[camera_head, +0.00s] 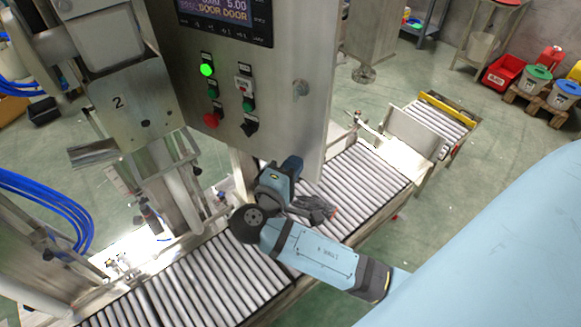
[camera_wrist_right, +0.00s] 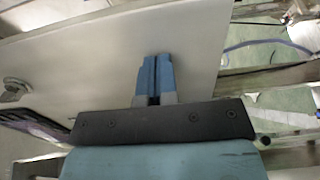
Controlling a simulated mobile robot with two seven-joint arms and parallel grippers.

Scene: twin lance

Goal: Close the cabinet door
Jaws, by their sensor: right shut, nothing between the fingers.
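The grey metal control cabinet (camera_head: 270,60) stands at the top centre of the head view, its front bearing a display, buttons and a small round latch (camera_head: 300,90) near the right edge. I cannot tell how far its door stands open. My right gripper (camera_head: 292,168) is at the cabinet's lower edge, partly hidden by its own wrist. In the wrist view its blue fingers (camera_wrist_right: 153,78) are shut with nothing between them, in front of a broad pale panel (camera_wrist_right: 110,65). Contact with the panel cannot be told. My left gripper is out of view.
A roller conveyor (camera_head: 190,280) runs diagonally below the cabinet and on to the upper right. A metal machine part marked 2 (camera_head: 125,105) and blue hoses (camera_head: 45,205) stand at left. Bins, one a red bin (camera_head: 503,72), are far right. Green floor (camera_head: 480,165) is open at right.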

